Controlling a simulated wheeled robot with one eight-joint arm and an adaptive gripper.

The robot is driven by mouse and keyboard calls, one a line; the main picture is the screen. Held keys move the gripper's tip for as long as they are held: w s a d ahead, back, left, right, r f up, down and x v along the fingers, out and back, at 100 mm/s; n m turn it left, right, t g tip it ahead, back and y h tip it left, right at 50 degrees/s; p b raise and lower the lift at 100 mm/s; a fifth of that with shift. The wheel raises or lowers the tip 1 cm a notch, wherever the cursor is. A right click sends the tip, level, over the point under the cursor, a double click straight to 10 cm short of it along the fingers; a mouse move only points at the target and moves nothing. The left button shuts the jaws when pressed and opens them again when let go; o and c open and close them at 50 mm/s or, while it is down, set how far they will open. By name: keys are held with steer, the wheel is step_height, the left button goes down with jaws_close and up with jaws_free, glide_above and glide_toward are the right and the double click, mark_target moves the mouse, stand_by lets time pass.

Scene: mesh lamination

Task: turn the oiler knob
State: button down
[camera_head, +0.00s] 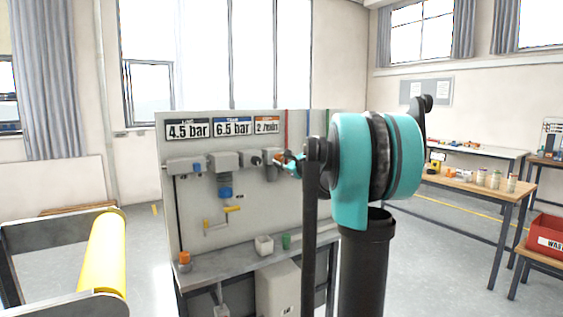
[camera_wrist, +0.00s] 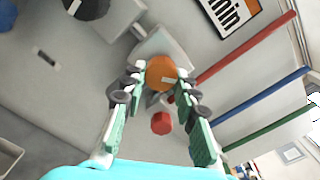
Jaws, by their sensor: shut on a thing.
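The oiler knob (camera_wrist: 160,72) is a round orange cap with a pale mark on its face, on a grey unit of the panel. My gripper (camera_wrist: 161,84) has one finger on each side of the knob and is shut on it. In the head view my gripper (camera_head: 291,162) is at the panel below the orange-edged "2 /min" label (camera_head: 266,125). There the knob is small and partly hidden by my gripper and arm.
The grey panel (camera_head: 190,220) carries other units and a yellow-handled valve (camera_head: 221,217). A red part (camera_wrist: 162,123) shows between my fingers, below the knob. Red, blue and green pipes run beside it. A white cup (camera_head: 264,245) and green cup (camera_head: 286,241) stand on the shelf below.

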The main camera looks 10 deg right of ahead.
stand_by(0.3)
steer(key=c, duration=1.2)
jaws_free()
steer(key=shift+o, duration=0.2)
steer(key=v, duration=1.2)
